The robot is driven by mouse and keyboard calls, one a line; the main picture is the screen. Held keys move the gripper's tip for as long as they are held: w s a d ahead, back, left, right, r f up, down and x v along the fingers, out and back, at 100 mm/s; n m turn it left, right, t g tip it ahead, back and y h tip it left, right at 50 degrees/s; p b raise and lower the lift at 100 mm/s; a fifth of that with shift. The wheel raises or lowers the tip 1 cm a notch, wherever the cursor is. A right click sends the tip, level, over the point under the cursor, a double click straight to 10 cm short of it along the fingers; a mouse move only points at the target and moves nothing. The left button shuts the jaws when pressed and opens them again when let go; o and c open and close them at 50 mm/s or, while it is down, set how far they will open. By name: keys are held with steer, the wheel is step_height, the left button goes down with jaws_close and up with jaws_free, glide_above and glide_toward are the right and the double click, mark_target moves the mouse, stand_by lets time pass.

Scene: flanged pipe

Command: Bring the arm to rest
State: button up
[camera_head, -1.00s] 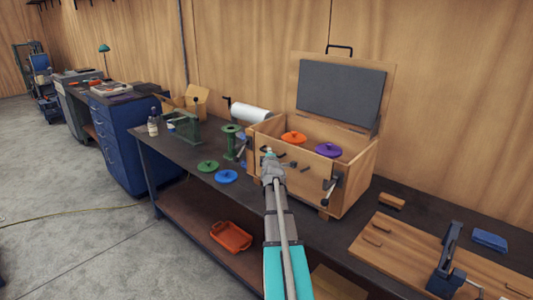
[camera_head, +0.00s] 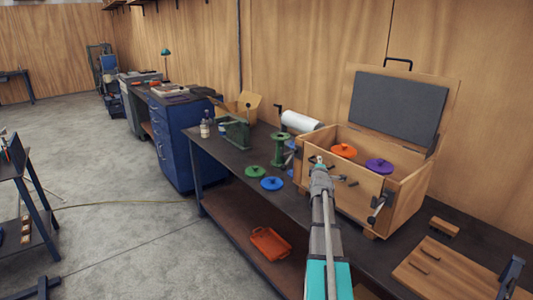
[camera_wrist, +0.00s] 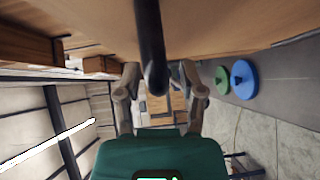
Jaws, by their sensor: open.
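My arm reaches forward in the head view, and my gripper (camera_head: 319,166) is at the front face of the open wooden box (camera_head: 405,207). In the wrist view my gripper (camera_wrist: 158,82) has its two fingers spread apart with nothing held between them. A dark bar, which looks like a handle on the box, crosses the wrist view (camera_wrist: 150,45) between the fingers and close to them. I cannot tell whether the fingers touch it.
An orange disc (camera_head: 344,150) and a purple disc (camera_head: 379,166) are in the box. A green disc (camera_head: 256,171) and a blue disc (camera_head: 272,183) lie on the bench left of it. A green pipe stand (camera_head: 280,150) stands behind them. Open floor lies left.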

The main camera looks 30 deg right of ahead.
steer(key=shift+a, duration=0.1)
steer(key=shift+w+a+r, duration=0.1)
steer(key=shift+w+a, duration=0.1)
steer(key=w+a+f+m+g+y, duration=0.1)
steer(key=a+f+y, duration=0.25)
steer(key=a, duration=0.65)
steer(key=w+a+f+m+g+y, duration=0.15)
steer(key=a+f, duration=0.25)
steer(key=a, duration=0.7)
steer(key=a+f+m+g+y, duration=0.1)
steer(key=a+f+y, duration=0.3)
steer(key=a, duration=0.6)
steer(key=s+a+f+m+g, duration=0.1)
steer(key=s+a+f+g, duration=0.1)
steer(key=s+a, duration=0.4)
steer(key=s+a+f+m+g+y, duration=0.1)
steer(key=s+a+f+m+g, duration=0.1)
steer(key=s+a+g, duration=0.2)
steer(key=s+a+f+m+g+y, duration=0.1)
steer(key=s+a+f+m+g, duration=0.1)
steer(key=s+a, duration=0.7)
steer(key=a+g, duration=0.1)
steer(key=a, duration=0.7)
steer(key=shift+s, duration=0.35)
steer(key=shift+m+g, duration=0.25)
